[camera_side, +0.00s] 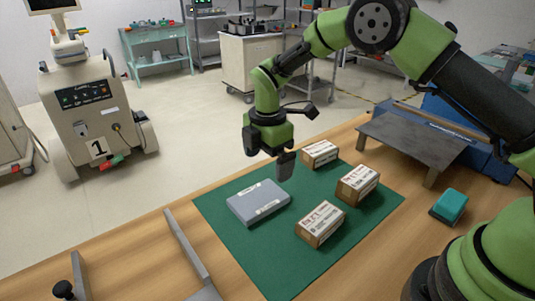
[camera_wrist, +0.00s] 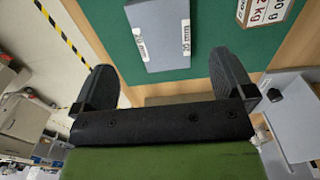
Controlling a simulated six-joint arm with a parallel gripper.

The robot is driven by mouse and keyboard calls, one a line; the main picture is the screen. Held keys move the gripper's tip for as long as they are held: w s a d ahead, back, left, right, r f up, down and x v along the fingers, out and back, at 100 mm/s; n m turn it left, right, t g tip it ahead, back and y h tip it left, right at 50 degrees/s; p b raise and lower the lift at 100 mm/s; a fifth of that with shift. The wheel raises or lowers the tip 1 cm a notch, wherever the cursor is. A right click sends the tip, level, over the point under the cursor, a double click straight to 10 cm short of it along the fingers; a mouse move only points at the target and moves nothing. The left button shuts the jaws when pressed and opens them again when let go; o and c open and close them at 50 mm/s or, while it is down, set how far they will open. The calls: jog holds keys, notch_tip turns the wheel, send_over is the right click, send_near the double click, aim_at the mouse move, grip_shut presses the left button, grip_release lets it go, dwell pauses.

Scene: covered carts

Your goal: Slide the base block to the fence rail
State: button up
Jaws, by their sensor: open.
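The base block (camera_side: 258,202) is a flat grey-blue slab with small white labels, lying on the green mat (camera_side: 225,240). The base block also shows in the wrist view (camera_wrist: 165,25), beyond and between my fingertips. The metal fence rail (camera_side: 187,248) stands on the wooden table left of the mat, apart from the block. My gripper (camera_side: 284,165) is above the mat near the block's far right corner. In the wrist view my gripper (camera_wrist: 163,62) is open, its two dark fingers wide apart with nothing between them.
Three labelled cartons (camera_side: 320,222) stand on the mat right of the block. A teal item (camera_side: 449,206) sits on the table at the right, near a grey raised plate (camera_side: 415,140). A black knob (camera_side: 63,289) stands at the front left. The strip between block and rail is clear.

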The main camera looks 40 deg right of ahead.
aim_at(267, 193)
notch_tip(267, 193, down, 9)
jog(key=shift+r, duration=0.1)
dwell(0.3)
jog(key=c, duration=0.7)
jog(key=shift+a, duration=0.1)
